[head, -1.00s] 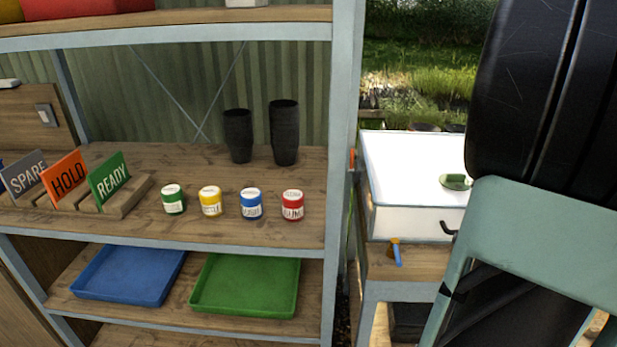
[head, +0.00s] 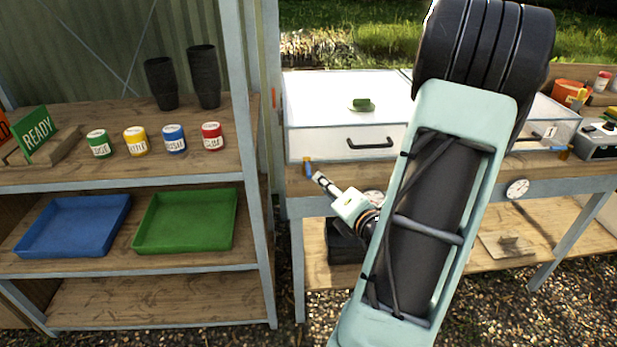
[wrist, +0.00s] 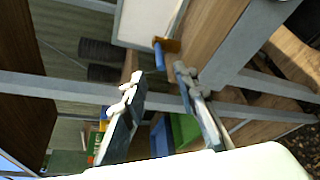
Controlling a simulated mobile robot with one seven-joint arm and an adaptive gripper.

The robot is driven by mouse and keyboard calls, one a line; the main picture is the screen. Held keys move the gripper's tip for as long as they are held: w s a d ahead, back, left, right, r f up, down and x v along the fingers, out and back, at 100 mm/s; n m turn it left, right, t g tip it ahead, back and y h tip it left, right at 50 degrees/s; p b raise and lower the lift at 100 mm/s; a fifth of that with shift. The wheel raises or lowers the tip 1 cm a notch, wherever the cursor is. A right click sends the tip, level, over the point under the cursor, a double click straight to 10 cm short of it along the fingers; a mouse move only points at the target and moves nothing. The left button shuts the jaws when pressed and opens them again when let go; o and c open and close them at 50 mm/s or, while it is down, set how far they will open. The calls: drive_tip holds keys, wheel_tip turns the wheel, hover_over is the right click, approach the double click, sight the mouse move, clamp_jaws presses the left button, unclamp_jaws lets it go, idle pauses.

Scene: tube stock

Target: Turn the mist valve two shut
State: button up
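A small valve with an orange-brown body and a blue lever (head: 308,168) sits at the left end of the bench's front edge. Its lever hangs down. In the wrist view the blue lever (wrist: 160,56) lies just beyond my fingertips, beside the white box. A second blue and orange valve (head: 564,153) is at the bench's right part; its lever position is hard to tell. No number is readable on either. My gripper (wrist: 158,88) is open and empty, its two fingers apart; in the head view it (head: 322,182) points at the left valve, close to it.
White box (head: 325,140) with a black handle stands behind the left valve, a green item on its lid. A round gauge (head: 517,188) is on the bench front; another is partly hidden by my arm. The shelf's blue-grey post (head: 243,120) stands left of the bench.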

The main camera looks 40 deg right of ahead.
sight(308, 169)
drive_tip(key=b+x, duration=0.4)
drive_tip(key=x, duration=0.7)
drive_tip(key=shift+a, duration=0.15)
drive_tip(key=shift+s, duration=0.1)
clamp_jaws()
